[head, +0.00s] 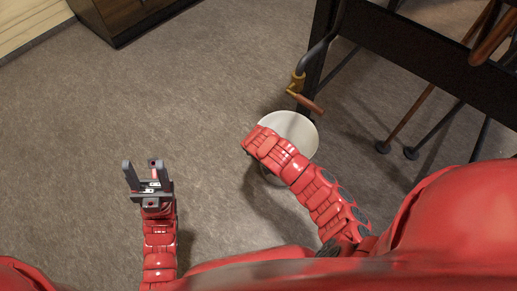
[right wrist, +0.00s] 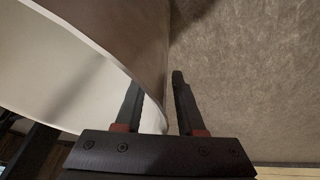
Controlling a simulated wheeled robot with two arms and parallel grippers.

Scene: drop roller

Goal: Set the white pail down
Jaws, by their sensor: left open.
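The white pail (head: 297,132) is right of centre in the head view, upright or nearly so, partly hidden by my right arm. Whether its base touches the floor is hidden. My right gripper is at its near left rim, with its fingers out of sight in the head view. In the right wrist view the pail (right wrist: 60,78) fills the upper left. The right gripper's fingers (right wrist: 158,90) stand apart at the rim, one over the pail's inside and one beyond its outer wall. My left gripper (head: 145,170) is open and empty above the floor, left of the pail.
A dark table-like frame (head: 420,60) with a crank and wooden handle (head: 305,103) stands just behind and right of the pail. Thin legs (head: 400,128) meet the floor at right. A dark wooden cabinet (head: 130,15) is at the upper left. The carpet (head: 190,90) between is clear.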

